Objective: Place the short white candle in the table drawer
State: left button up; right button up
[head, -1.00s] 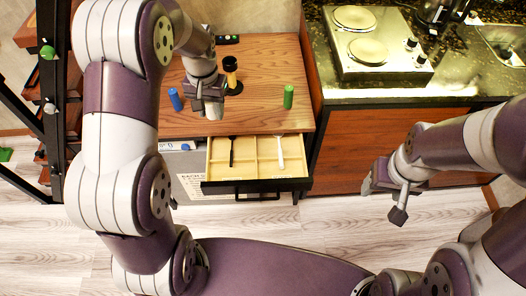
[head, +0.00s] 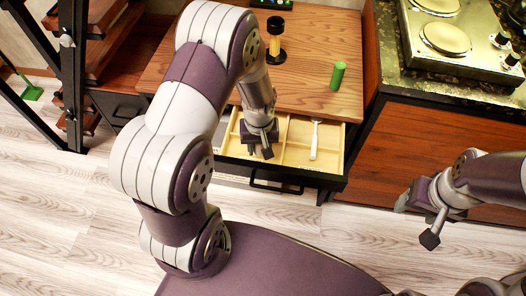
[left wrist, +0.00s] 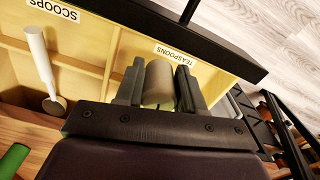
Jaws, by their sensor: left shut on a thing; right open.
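The table drawer (head: 298,142) is pulled open, and its divided inside also shows in the left wrist view (left wrist: 92,58). My left gripper (head: 261,151) is over the left part of the drawer. In the left wrist view its fingers (left wrist: 160,80) are shut on the short white candle (left wrist: 158,86), which looks greyish in shade. The candle is over or within the compartment by the TEASPOONS label; its height above the floor is hard to tell. In the head view the gripper hides the candle. My right gripper (head: 416,222) is open and empty, right of the drawer.
A white scoop (head: 315,139) lies in the drawer's right compartment. A green candle (head: 338,75) and a black-and-yellow object (head: 276,40) stand on the wooden tabletop (head: 308,85). A double hotplate (head: 470,38) is on the counter at right. The floor in front is clear.

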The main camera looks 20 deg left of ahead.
aim_at(261, 159)
pick_arm(q)
jog(key=shift+w+f, duration=0.5)
jog(key=shift+f, duration=0.05)
jog(key=shift+f+b, duration=0.3)
jog(key=shift+f, duration=1.5)
jog(key=o, duration=1.1)
jog(key=shift+f, duration=0.15)
